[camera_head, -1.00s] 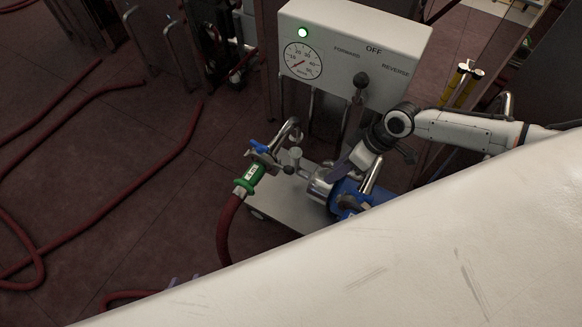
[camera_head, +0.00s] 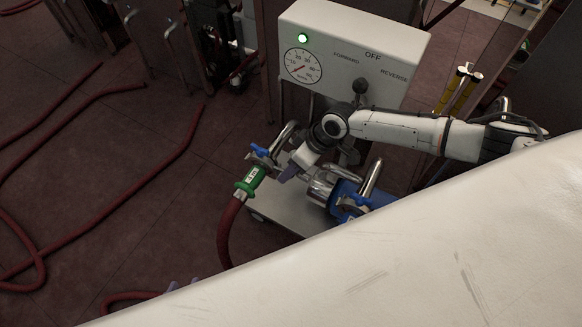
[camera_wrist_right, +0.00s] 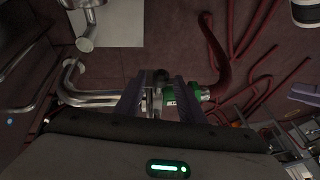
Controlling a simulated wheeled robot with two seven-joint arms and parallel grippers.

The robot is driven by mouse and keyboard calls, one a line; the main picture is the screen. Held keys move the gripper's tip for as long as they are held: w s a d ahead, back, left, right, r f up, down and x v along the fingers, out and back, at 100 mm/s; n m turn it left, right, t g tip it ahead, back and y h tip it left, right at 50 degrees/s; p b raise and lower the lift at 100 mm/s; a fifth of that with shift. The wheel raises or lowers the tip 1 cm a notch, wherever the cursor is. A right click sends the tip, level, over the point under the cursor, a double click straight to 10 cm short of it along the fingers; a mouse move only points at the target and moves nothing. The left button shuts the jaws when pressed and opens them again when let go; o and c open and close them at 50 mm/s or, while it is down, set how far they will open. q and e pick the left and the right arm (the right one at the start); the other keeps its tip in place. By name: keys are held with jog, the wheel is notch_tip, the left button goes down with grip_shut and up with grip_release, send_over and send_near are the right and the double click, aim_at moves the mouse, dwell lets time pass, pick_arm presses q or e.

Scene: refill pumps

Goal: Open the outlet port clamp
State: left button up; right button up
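The pump's outlet port is a bent metal pipe (camera_wrist_right: 90,97) that meets the green-collared hose end (camera_head: 250,180). At that joint is the metal clamp (camera_wrist_right: 152,101), with a dark knob on top, in the right wrist view. My right gripper (camera_head: 286,172) is over this joint in the head view, largely hiding the clamp. In the right wrist view its two purple fingers (camera_wrist_right: 158,92) are apart, one on each side of the clamp; contact cannot be told.
A blue motor (camera_head: 345,195) sits on the cart. Red hoses (camera_head: 110,200) lie on the floor at left. A white surface (camera_head: 380,260) covers the lower right.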

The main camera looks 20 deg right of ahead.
grip_shut()
